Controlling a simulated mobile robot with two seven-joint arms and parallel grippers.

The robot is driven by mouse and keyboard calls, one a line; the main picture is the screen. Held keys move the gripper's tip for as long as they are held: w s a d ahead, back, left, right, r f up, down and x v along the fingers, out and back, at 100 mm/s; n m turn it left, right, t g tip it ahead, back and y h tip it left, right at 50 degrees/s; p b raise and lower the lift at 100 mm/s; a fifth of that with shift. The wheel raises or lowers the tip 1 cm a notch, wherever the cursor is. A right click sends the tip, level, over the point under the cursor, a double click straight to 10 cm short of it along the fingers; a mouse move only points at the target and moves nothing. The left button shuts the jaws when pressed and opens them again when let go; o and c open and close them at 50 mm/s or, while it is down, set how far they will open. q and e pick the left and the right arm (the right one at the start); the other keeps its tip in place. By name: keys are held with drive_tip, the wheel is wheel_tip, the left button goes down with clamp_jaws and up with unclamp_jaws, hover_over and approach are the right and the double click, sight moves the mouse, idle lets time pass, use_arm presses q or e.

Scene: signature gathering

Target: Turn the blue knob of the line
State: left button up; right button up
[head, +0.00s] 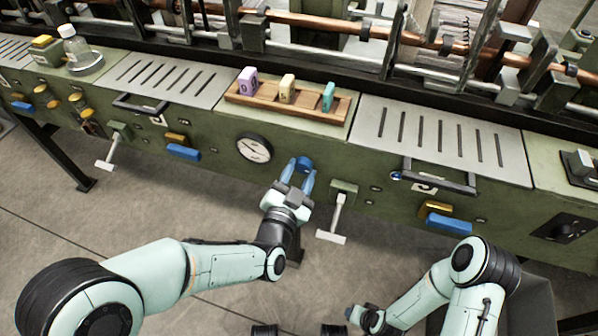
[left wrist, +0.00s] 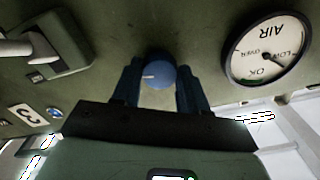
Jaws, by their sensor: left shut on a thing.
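The round blue knob (head: 304,163) sits on the front of the green machine, just right of a white air gauge (head: 254,148). My left gripper (head: 303,170) reaches up to it, its two blue fingers shut on the knob from both sides. In the left wrist view the knob (left wrist: 160,72) lies between the fingertips (left wrist: 158,82), and a short pale mark shows on its face. The gauge (left wrist: 266,52) shows at the upper right there. My right arm is at the lower right of the head view; its gripper (head: 365,318) is low, over the floor, and its fingers are unclear.
A lever with a white T-handle (head: 335,218) hangs right of my left gripper. A black bar handle (head: 432,177) and a blue-and-yellow paddle (head: 447,220) are farther right. A wooden rack (head: 287,103) with coloured blocks sits above. Floor below is mostly open.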

use_arm(q)
drive_tip(key=shift+r+m, duration=0.1)
drive_tip(key=shift+m, duration=0.3)
use_arm(e)
drive_tip(key=shift+s+a+r, duration=0.15)
drive_tip(key=shift+s, duration=0.2)
use_arm(q)
drive_tip(key=o, duration=1)
drive_tip(key=shift+w, duration=0.1)
drive_tip(key=shift+o, duration=0.2)
use_arm(e)
drive_tip(key=shift+s, duration=0.1)
